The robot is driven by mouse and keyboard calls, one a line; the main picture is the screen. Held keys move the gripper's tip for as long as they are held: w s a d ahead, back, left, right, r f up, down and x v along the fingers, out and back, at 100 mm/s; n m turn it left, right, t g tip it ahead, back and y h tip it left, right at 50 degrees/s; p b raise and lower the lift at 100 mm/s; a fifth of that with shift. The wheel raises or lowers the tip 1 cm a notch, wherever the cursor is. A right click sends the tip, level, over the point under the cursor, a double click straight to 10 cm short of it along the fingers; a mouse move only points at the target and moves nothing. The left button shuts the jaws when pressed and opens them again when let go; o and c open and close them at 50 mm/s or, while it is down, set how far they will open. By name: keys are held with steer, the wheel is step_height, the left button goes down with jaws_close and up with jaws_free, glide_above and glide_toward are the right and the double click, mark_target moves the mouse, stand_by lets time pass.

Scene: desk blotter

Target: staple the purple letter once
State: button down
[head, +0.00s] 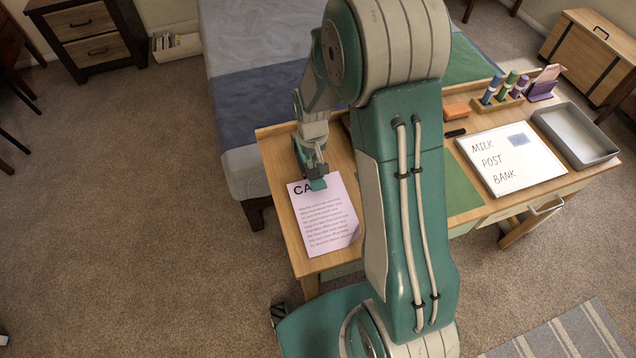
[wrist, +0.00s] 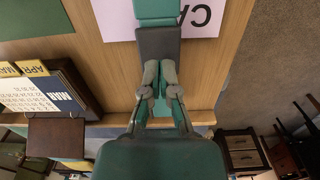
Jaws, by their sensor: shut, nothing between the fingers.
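The purple letter (head: 326,222) lies flat on the left end of the desk, its printed heading partly covered. It also shows in the wrist view (wrist: 115,20). A teal and dark grey stapler (wrist: 158,42) lies across the letter's top edge; its teal end shows in the head view (head: 318,185). I cannot tell whether the paper is between its jaws. My gripper (head: 314,172) is shut and empty, at the stapler's end away from the letter. In the wrist view my fingertips (wrist: 159,66) are close together at the grey part; contact is unclear.
A green blotter (head: 460,188) lies mid-desk, partly behind my arm. To the right are a whiteboard (head: 510,160), a grey tray (head: 575,135), a rack of stamps (head: 504,92) and an orange block (head: 457,111). A desk calendar (wrist: 40,95) stands left in the wrist view.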

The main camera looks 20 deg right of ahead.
steer(key=shift+f, duration=1.4)
stand_by(0.4)
steer(key=shift+r, duration=3.55)
steer(key=shift+r, duration=0.15)
steer(key=s+r+t, duration=0.1)
steer(key=s+r, duration=0.3)
steer(key=r, duration=0.4)
steer(key=s+r+t, duration=0.2)
steer(key=s+r, duration=0.2)
steer(key=r, duration=0.3)
steer(key=s+r+t, duration=0.2)
steer(key=s+r, duration=0.5)
steer(key=s, duration=0.6)
steer(key=shift+t, duration=0.3)
